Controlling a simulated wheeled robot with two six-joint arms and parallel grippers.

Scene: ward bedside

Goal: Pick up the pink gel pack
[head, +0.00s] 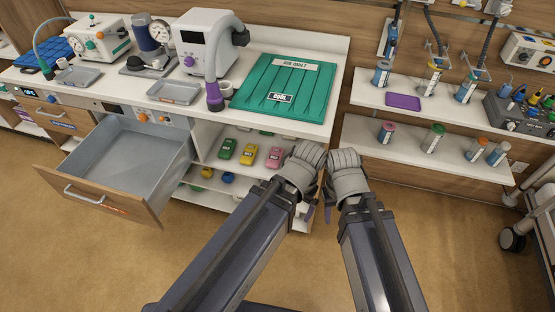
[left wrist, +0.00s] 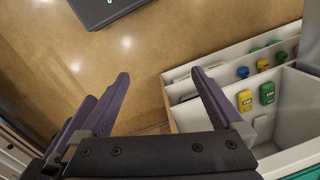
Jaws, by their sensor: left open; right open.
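The pink gel pack (head: 274,157) lies at the right end of a row on the open shelf under the counter, beside a yellow pack (head: 249,154) and a green pack (head: 227,149). I cannot make it out in the left wrist view. My left gripper is open and empty in the left wrist view (left wrist: 163,75), its purple fingers wide apart. In the head view its wrist is just right of the pink pack and its fingers are mostly hidden. My right gripper (head: 327,207) is beside it, open, its fingers mostly hidden; I see nothing held.
A grey drawer (head: 112,165) stands pulled out at the left. Wall shelves (head: 412,150) with canisters are on the right. Blue and yellow items (head: 228,178) sit on a lower shelf. The floor in front is clear.

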